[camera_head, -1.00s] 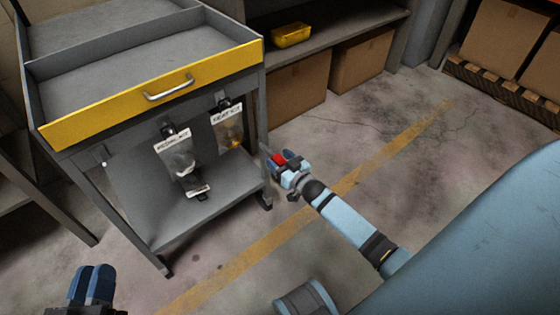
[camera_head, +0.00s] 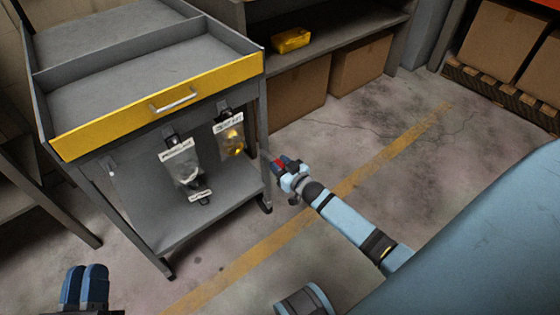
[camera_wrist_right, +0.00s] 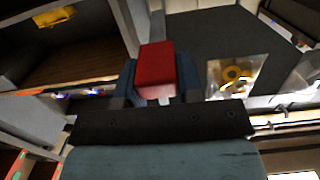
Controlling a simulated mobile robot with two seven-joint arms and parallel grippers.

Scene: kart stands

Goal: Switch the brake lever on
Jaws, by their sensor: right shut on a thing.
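A grey cart (camera_head: 95,92) with a yellow drawer front (camera_head: 130,122) stands at the left in the head view. My right gripper (camera_head: 282,165) is low beside the cart's right leg. It is shut on a red block-like piece, which looks like the brake lever's handle (camera_wrist_right: 156,68), held between the two fingers in the right wrist view. How this piece joins the cart is hidden. My left gripper (camera_head: 84,287) is at the bottom left in the head view, its two blue fingers side by side and apparently shut, apart from the cart.
Two labelled clear bags (camera_head: 184,170) hang on the cart's front above its lower shelf (camera_head: 205,208). A shelf unit behind bears a yellow bin (camera_head: 291,40) over cardboard boxes (camera_head: 298,105). Another shelf edge is at far left. The floor (camera_head: 400,135) right of the cart is clear.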

